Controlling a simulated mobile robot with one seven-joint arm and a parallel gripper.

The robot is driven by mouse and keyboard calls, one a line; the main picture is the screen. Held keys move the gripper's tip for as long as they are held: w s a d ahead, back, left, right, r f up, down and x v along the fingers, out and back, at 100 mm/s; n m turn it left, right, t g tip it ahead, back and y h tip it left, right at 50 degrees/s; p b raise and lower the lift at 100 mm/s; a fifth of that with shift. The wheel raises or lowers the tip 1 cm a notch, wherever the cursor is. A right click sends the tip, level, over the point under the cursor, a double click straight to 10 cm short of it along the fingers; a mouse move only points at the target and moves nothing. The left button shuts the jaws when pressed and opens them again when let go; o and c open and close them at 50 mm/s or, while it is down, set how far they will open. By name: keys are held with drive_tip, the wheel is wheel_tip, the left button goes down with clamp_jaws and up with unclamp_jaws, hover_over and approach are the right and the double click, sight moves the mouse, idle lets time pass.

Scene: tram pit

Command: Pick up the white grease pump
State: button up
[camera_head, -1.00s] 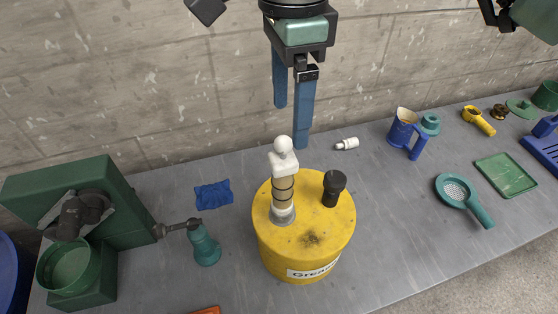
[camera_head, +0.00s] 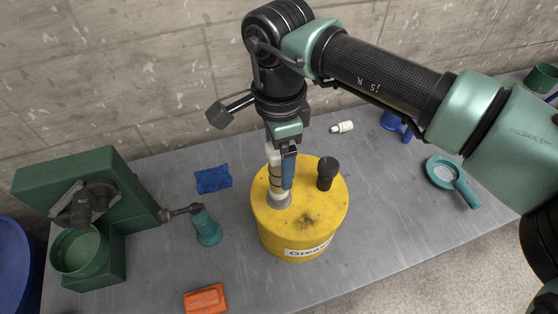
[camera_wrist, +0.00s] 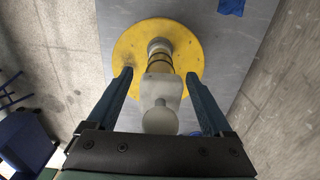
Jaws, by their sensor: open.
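The white grease pump (camera_head: 277,190) stands upright on the lid of the yellow grease drum (camera_head: 300,240), at the lid's left side. Dark rings circle its body. My gripper (camera_head: 284,178) is above the drum, pointing down, with one blue finger in front of the pump, hiding part of it. In the wrist view the pump (camera_wrist: 160,88) and its round knob lie between the two open fingers (camera_wrist: 161,85), with a gap visible on each side. The drum lid (camera_wrist: 125,48) shows behind the pump there.
A black knob (camera_head: 327,172) stands on the lid right of the pump. A blue cloth (camera_head: 213,179), a teal-handled tool (camera_head: 207,228) and a green machine (camera_head: 85,205) are left. An orange object (camera_head: 205,299) lies in front. A white bottle (camera_head: 342,127) lies behind.

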clamp_jaws()
idle(0.4)
drive_tip(key=shift+r, duration=0.1)
